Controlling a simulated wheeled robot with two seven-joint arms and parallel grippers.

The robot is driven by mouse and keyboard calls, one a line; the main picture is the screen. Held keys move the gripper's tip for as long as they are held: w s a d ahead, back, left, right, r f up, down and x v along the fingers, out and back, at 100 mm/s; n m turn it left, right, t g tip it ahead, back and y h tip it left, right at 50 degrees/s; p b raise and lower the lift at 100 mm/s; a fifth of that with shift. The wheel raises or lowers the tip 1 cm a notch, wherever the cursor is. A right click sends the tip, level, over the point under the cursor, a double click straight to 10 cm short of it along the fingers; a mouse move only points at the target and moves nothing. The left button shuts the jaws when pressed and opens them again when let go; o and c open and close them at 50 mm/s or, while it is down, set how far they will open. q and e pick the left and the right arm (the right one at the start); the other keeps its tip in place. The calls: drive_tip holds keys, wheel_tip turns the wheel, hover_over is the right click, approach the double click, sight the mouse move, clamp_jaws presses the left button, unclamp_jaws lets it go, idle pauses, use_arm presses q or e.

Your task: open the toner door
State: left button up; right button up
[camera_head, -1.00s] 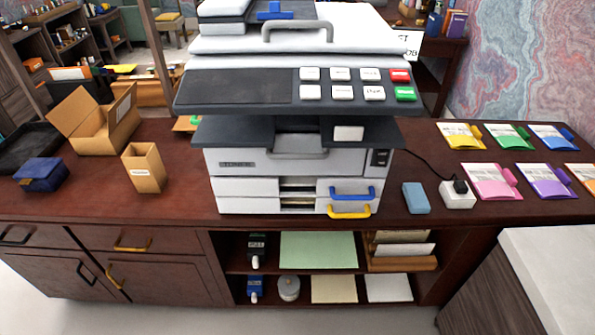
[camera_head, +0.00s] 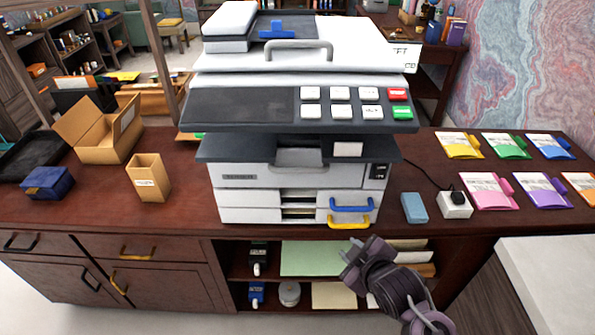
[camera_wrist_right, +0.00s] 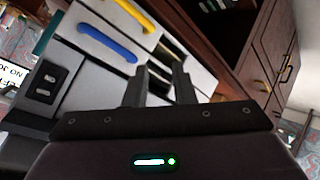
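The printer (camera_head: 300,65) stands on the desk, facing me. Its toner door (camera_head: 270,179) is the pale front panel with a dark label at its left and a grey handle (camera_head: 300,160) at its top; it looks shut. My right gripper (camera_head: 352,256) is in front of the shelves, below the printer's front and apart from it. In the right wrist view its two fingers (camera_wrist_right: 161,75) stand apart with nothing between them. The printer's front, with the blue handle (camera_wrist_right: 105,43) and yellow handle (camera_wrist_right: 137,13), shows tilted beyond them. My left gripper is not in view.
A power switch (camera_head: 378,171) sits right of the toner door. Two drawers with blue and yellow handles lie below it. A blue block (camera_head: 414,208) and a white socket (camera_head: 455,205) with a cable are on the right. Open boxes (camera_head: 149,177) stand left. The overhanging control panel (camera_head: 240,106) is above.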

sight(297, 170)
drive_tip(key=w+a+r+n+t+y, duration=0.1)
drive_tip(key=w+a+r+n+y, duration=0.1)
drive_tip(key=n, duration=0.3)
drive_tip(key=w+a+r+n+t+y, duration=0.1)
drive_tip(key=w+a+r+n+y, duration=0.2)
drive_tip(key=w+r+n+y, duration=0.1)
drive_tip(key=w+a+r+n+t+y, duration=0.1)
drive_tip(key=w+a+r+n+y, duration=0.1)
drive_tip(key=n, duration=0.6)
drive_tip(key=shift+w+a+r+y, duration=0.1)
drive_tip(key=shift+w+r+y, duration=0.35)
drive_tip(key=shift+w+y, duration=0.25)
drive_tip(key=shift+w+a+r+y, duration=0.1)
drive_tip(key=shift+w+r+y, duration=0.35)
drive_tip(key=shift+y, duration=0.35)
drive_tip(key=p+x, duration=0.2)
drive_tip(key=x, duration=0.4)
drive_tip(key=shift+w+a+f, duration=0.1)
drive_tip(key=shift+w+a, duration=0.2)
drive_tip(key=shift+c, duration=0.2)
clamp_jaws()
